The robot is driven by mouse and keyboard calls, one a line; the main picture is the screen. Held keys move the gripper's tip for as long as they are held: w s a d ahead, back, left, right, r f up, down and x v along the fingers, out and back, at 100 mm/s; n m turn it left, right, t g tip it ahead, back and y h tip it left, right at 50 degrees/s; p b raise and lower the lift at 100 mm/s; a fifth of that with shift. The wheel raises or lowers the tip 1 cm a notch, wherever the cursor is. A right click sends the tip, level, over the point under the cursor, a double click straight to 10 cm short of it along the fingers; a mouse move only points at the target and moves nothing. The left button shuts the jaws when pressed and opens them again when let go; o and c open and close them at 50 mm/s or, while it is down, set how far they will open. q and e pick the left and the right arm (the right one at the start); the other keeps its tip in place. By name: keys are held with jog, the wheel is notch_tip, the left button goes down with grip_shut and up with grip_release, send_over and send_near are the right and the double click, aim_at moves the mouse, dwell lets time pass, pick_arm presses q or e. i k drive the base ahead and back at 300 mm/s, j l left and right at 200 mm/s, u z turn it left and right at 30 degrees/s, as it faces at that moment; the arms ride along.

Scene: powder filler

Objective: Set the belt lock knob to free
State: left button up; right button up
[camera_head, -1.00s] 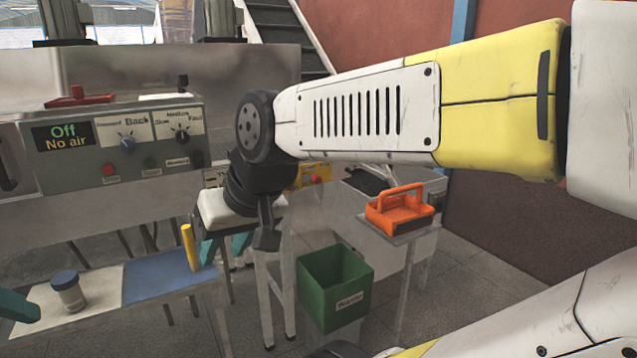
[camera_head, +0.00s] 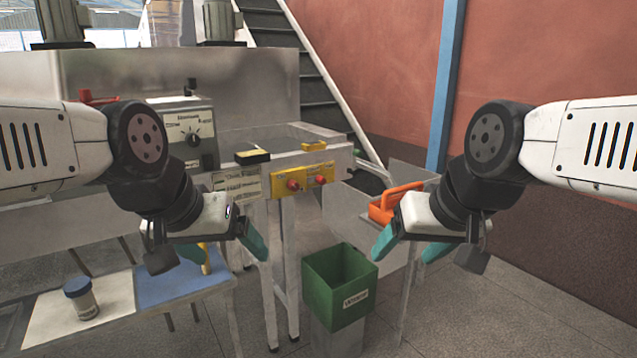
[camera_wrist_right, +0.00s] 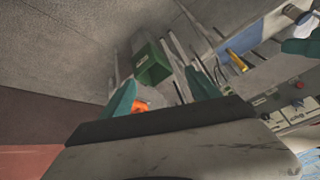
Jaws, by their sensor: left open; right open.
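My left gripper (camera_head: 226,250) is open and empty, in front of the conveyor, left of and below the yellow panel. My right gripper (camera_head: 409,254) is open and empty, right of the panel; its teal fingers show apart in the right wrist view (camera_wrist_right: 163,92).
A lidded jar (camera_head: 81,298) stands on the low bench at left. A blue post (camera_head: 445,90) and stairs are behind.

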aim_at(318, 179)
jog(key=i+j, duration=0.1)
jog(key=i, duration=0.45)
jog(key=i+z, duration=0.1)
jog(key=i, duration=0.4)
